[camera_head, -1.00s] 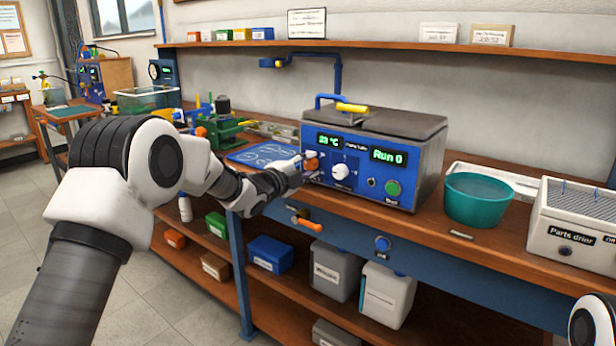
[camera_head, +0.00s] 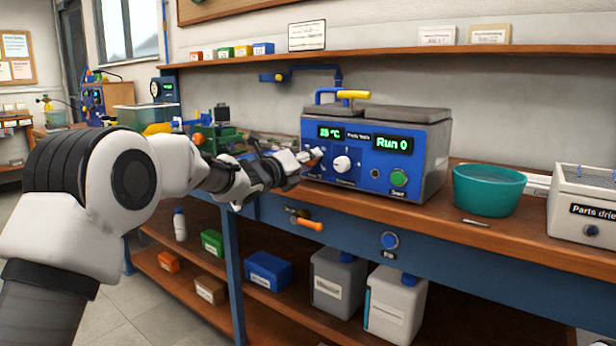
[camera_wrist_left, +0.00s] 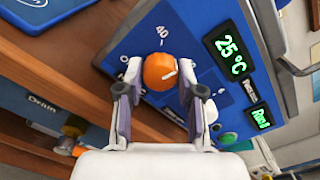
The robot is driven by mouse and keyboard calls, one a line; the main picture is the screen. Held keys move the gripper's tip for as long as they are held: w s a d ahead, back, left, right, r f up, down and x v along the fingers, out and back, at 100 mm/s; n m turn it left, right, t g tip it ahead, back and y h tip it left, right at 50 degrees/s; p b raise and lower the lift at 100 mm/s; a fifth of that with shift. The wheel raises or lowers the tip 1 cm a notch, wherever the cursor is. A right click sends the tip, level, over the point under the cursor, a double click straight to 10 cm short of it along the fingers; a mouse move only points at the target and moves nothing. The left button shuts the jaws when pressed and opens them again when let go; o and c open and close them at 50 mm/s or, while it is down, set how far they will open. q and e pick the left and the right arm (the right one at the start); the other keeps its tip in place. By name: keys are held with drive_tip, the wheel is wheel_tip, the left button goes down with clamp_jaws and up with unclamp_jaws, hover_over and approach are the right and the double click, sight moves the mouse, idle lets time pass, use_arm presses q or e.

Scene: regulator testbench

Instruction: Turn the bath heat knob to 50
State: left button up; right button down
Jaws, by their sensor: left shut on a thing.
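The blue bath unit (camera_head: 437,160) stands on the bench with a green display reading about 25 °C. In the left wrist view the orange heat knob (camera_wrist_left: 159,71) is between the two fingers of my left gripper (camera_wrist_left: 160,92), which is shut on it. A short white mark on the knob points to the right in that view. A printed 40 shows above the knob; other scale numbers are partly hidden by the fingers. In the head view my left gripper (camera_head: 308,158) is at the left of the unit's front panel and largely hides the knob. My right gripper is not in view.
A white knob (camera_head: 341,163) and a green button (camera_head: 399,178) sit right of the heat knob. A teal bowl (camera_head: 487,192) and a parts drier (camera_head: 585,205) stand further right. Orange-handled valve (camera_head: 306,223) is below the bench edge.

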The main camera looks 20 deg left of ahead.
use_arm(q)
drive_tip(key=m+b, duration=0.4)
drive_tip(key=shift+f, duration=0.1)
drive_tip(key=shift+r+m+b, duration=0.2)
drive_tip(key=shift+m+b, duration=0.85)
drive_tip(key=shift+m, duration=0.35)
drive_tip(key=o, duration=1.2)
drive_tip(key=shift+w, duration=0.1)
drive_tip(key=shift+c, duration=0.2)
drive_tip(key=shift+f, duration=0.1)
drive_tip(key=v, duration=1.2)
